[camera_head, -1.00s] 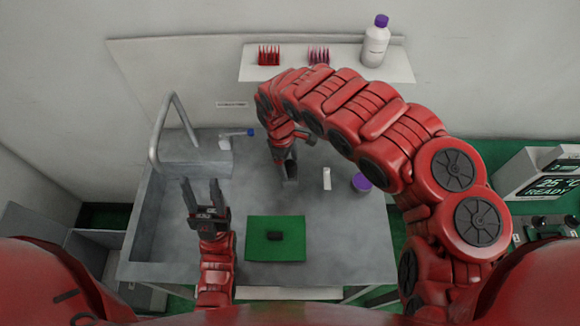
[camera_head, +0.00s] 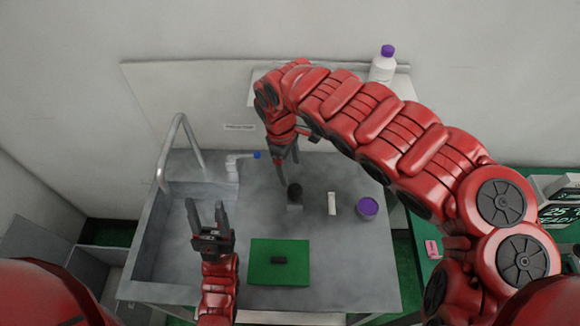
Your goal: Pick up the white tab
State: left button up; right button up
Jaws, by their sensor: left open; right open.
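The white tab (camera_head: 331,203) stands out as a small pale upright piece on the grey table, right of centre. My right gripper (camera_head: 289,174) reaches down from the back, up and to the left of the tab, apart from it. It looks open and empty, its fingers pointing down. My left gripper (camera_head: 206,208) is open and empty, over the table's left part near the sink, well away from the tab.
A purple-topped container (camera_head: 367,208) is right of the tab. A blue-ended white fitting (camera_head: 240,162) is behind left.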

aim_at(331, 195)
jog(key=k, duration=1)
